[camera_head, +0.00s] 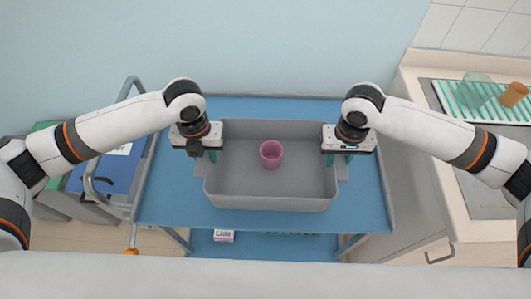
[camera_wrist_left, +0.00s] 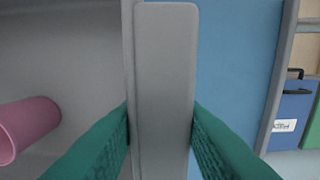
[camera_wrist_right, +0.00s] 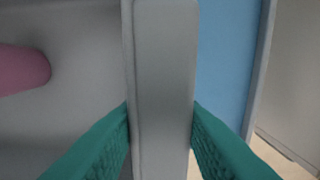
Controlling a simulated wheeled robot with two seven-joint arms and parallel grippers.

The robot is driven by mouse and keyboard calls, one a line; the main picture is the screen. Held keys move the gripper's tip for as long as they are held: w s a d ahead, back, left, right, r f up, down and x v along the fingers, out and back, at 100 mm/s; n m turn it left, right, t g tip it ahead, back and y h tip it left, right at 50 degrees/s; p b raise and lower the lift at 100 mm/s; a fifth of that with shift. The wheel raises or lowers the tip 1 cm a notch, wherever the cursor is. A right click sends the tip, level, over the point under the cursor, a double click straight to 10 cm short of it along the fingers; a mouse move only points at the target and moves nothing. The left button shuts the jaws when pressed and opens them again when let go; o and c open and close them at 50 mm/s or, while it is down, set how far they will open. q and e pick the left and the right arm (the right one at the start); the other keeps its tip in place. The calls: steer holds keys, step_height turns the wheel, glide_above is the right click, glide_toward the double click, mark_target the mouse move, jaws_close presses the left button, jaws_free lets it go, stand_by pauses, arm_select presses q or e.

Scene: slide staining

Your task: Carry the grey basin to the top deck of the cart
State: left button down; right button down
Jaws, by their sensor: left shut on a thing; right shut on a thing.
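The grey basin (camera_head: 270,203) is at the blue top deck (camera_head: 165,205) of the cart, with blue deck visible around it. I cannot tell whether its base touches the deck. A pink cup (camera_head: 270,154) is inside the basin; it also shows in the left wrist view (camera_wrist_left: 30,125) and the right wrist view (camera_wrist_right: 22,68). My left gripper (camera_head: 212,160) is shut on the basin's left handle (camera_wrist_left: 165,80). My right gripper (camera_head: 338,162) is shut on its right handle (camera_wrist_right: 165,80). Both grippers' teal fingers press on the handles from either side.
The cart's push handle (camera_head: 92,180) rises at the left, near blue and green bins (camera_head: 75,178). A counter (camera_head: 410,95) at the right carries a teal-ribbed rack (camera_head: 450,98) with a glass dish and an orange-brown cup (camera_head: 514,94). A labelled box (camera_head: 223,236) is on the lower deck.

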arm_select(q)
steer(key=shift+d, duration=0.1)
arm_select(e)
steer(key=shift+f, duration=0.1)
